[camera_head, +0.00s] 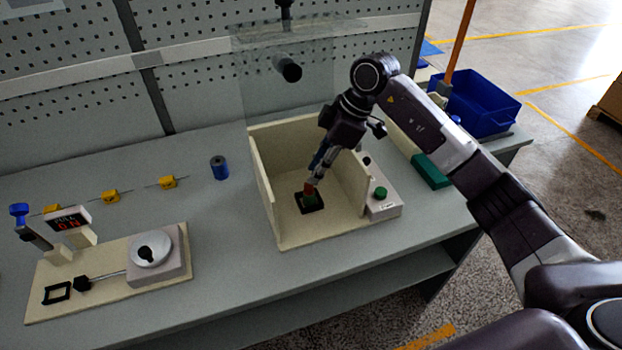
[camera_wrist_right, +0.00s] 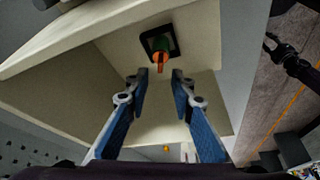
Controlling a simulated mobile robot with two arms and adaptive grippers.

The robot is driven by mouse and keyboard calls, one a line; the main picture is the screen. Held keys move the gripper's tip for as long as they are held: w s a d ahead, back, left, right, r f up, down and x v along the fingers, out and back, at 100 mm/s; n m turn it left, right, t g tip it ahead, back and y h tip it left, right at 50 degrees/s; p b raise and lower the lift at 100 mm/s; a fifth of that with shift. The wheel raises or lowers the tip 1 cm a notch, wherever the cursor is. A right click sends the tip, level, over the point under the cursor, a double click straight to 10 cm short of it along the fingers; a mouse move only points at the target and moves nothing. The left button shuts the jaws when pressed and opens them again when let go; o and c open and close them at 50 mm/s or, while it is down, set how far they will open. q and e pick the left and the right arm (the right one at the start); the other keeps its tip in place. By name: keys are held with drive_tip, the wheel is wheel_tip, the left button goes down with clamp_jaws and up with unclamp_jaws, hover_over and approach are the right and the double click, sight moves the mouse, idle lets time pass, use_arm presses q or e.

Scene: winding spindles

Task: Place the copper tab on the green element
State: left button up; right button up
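The green element (camera_head: 309,200) sits in a black square holder (camera_head: 311,208) on the floor of the cream open-front box. The orange-red copper tab (camera_head: 309,187) is at the top of the green element and appears to touch it. In the right wrist view the tab (camera_wrist_right: 161,62) lies against the green element (camera_wrist_right: 160,44), just beyond my fingertips. My right gripper (camera_wrist_right: 160,76) has its two blue fingers apart with nothing between them. In the head view it reaches down into the box, its fingertips close to the tab.
The cream box walls (camera_head: 263,190) stand close around the right gripper. A button box (camera_head: 381,202) with a green button adjoins the right wall. A blue cylinder (camera_head: 219,168), a winding fixture (camera_head: 155,255) and yellow pieces (camera_head: 168,182) stand left. A blue bin (camera_head: 480,105) is back right.

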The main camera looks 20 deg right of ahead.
drive_tip(key=b+v, duration=0.1)
drive_tip(key=v, duration=0.7)
